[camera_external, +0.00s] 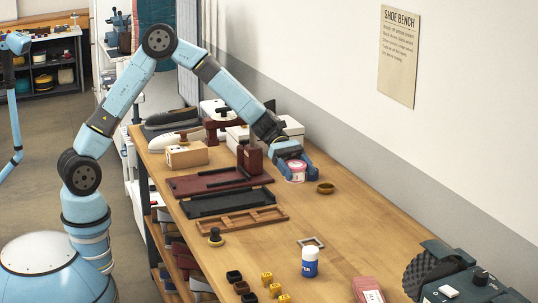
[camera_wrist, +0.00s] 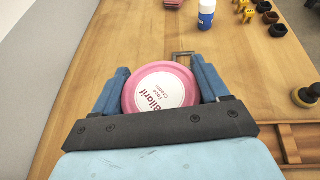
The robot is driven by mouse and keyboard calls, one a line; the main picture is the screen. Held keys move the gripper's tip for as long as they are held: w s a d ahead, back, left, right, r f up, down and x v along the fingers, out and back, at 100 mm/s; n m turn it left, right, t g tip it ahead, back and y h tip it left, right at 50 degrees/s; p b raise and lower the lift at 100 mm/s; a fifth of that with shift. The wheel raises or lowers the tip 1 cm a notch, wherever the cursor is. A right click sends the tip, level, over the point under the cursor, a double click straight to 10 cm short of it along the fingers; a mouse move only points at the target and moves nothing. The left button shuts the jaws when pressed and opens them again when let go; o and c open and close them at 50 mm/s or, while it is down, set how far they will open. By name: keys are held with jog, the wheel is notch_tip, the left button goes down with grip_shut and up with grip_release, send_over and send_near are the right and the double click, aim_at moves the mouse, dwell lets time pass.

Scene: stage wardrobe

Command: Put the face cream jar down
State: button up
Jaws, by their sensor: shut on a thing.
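The face cream jar (camera_external: 296,171) is pink with a white label. In the wrist view the jar (camera_wrist: 160,90) sits between the two blue fingers, its round labelled lid facing the camera. My gripper (camera_external: 292,168) is shut on the jar, over the bench at the wall side. The wrist view shows my gripper (camera_wrist: 160,88) with a finger on each side of the jar. I cannot tell whether the jar's underside touches the bench.
Dark trays (camera_external: 228,201) lie to the left. A metal frame (camera_external: 311,242) and a blue-white bottle (camera_external: 310,262) stand nearer the camera. Bare wood (camera_external: 370,235) lies to the right.

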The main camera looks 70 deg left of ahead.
jog(key=shift+n+t, duration=0.4)
jog(key=shift+t, duration=0.1)
jog(key=w+f, duration=0.3)
jog(key=w, duration=0.3)
jog(key=w+f, duration=0.3)
jog(key=w, duration=0.3)
jog(key=w+d+f, duration=0.1)
jog(key=w+f, duration=0.2)
jog(key=w, duration=0.3)
jog(key=shift+f, duration=0.1)
jog(key=shift+w+f, duration=0.2)
jog(key=shift+f, duration=1.6)
jog(key=o, duration=1.1)
jog(key=shift+f, duration=0.1)
jog(key=shift+o, duration=0.2)
